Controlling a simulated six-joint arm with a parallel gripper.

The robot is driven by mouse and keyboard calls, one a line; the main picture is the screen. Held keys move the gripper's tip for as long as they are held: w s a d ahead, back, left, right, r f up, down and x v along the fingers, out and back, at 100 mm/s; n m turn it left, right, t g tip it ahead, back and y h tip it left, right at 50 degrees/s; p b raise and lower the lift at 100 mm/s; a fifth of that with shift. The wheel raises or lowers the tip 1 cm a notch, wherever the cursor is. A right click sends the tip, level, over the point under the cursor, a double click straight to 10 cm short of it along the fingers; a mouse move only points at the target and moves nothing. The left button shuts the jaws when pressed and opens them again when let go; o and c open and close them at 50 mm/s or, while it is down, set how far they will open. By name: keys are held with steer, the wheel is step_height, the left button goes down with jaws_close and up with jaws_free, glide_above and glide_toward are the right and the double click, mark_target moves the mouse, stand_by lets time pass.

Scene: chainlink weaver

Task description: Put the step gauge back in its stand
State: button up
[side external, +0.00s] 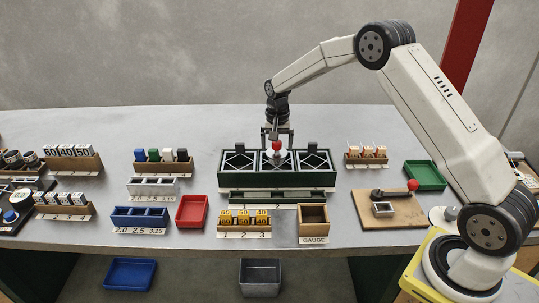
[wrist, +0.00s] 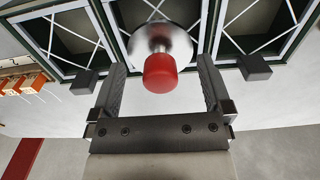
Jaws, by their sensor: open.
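A red-knobbed piece with a pale round disc under the knob (side external: 276,145) stands at the middle cell of the green rack (side external: 277,195); it appears to be the step gauge. In the wrist view its red knob (wrist: 166,73) lies between my fingers. My gripper (side external: 277,138) is open above the rack, one finger on each side of the knob, with visible gaps. The gauge's lower part is hidden beneath its disc. The wooden stand labelled GAUGE (side external: 313,225) is at the front, right of the numbered yellow blocks, and looks empty.
Yellow blocks (side external: 245,220) stand directly left of the gauge stand. A red tray (side external: 192,211) and blue rack (side external: 140,217) lie farther left. A wooden board with a red-knobbed lever (side external: 390,210) and a green tray (side external: 425,175) lie right. The back of the table is clear.

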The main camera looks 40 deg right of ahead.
steer(key=shift+f, duration=0.35)
stand_by(0.3)
jaws_close()
steer(key=shift+r, duration=0.1)
stand_by(1.6)
steer(key=shift+r, duration=3.5)
